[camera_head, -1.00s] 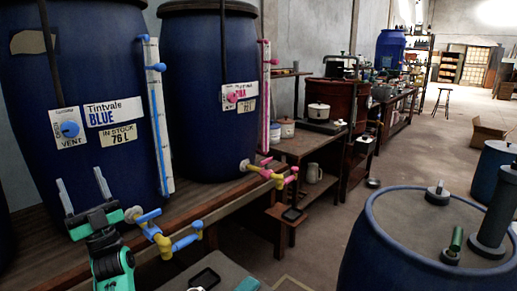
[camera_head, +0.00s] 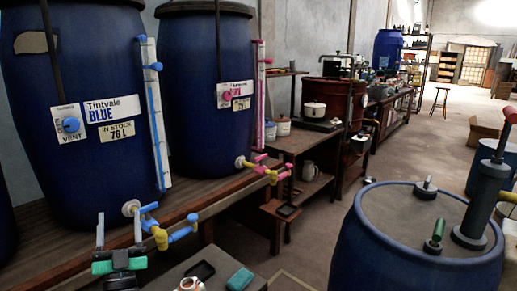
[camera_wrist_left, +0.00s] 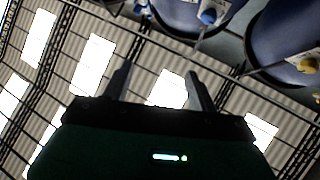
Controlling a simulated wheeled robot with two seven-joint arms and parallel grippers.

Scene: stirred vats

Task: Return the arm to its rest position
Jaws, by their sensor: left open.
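My left gripper (camera_head: 119,224) is low at the left of the head view, its two grey fingers pointing up and spread apart with nothing between them. It shows in front of the Tintvale BLUE vat (camera_head: 60,175), to the left of that vat's blue-and-yellow tap (camera_head: 160,236). In the left wrist view the open fingers (camera_wrist_left: 159,80) stand dark against the ceiling, with parts of the vats at the top. Most of my left arm is below the head view's lower edge. My right gripper is not in view.
A second blue vat (camera_head: 205,130) with a pink tap (camera_head: 270,172) stands on the same wooden bench (camera_head: 215,192). A blue drum (camera_head: 400,262) with a pump (camera_head: 482,200) is at the right. A dark tray (camera_head: 199,270), a teal sponge-like block (camera_head: 240,279) and a cup (camera_head: 190,285) are at bottom centre.

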